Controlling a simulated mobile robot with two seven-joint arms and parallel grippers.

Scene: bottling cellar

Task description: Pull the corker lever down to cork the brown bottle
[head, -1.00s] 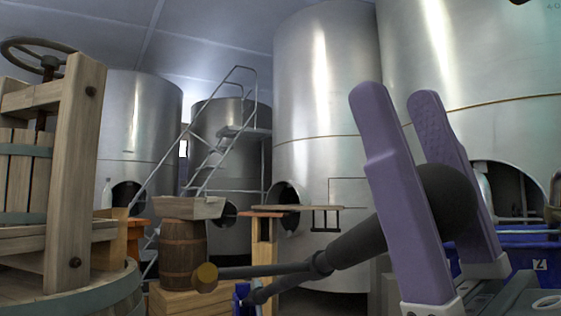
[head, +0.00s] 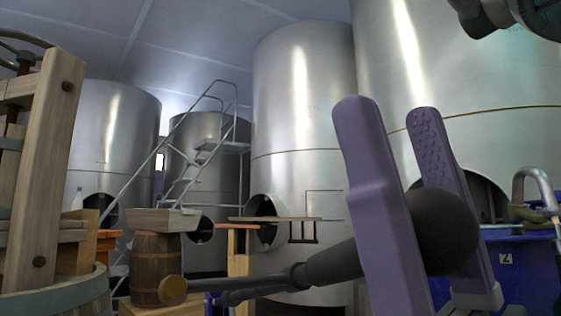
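The corker lever (head: 335,264) crosses the lower middle of the head view. It is a dark bar with a gold-coloured end at the left and a black ball knob (head: 446,232) at the right, which is the higher end. My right gripper (head: 389,116) has its two purple fingers on either side of the lever at the knob and appears shut on it. The near finger hides part of the bar beside the knob. The brown bottle is not in view, nor is most of the corker's body. My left gripper is not in view.
A wooden press (head: 48,165) stands at the left edge. A barrel (head: 155,262) carries a wooden box (head: 162,220). Large steel tanks (head: 300,120) and a metal stair (head: 192,168) fill the back. A blue crate (head: 525,275) stands at lower right, beside a curved metal pipe (head: 538,178).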

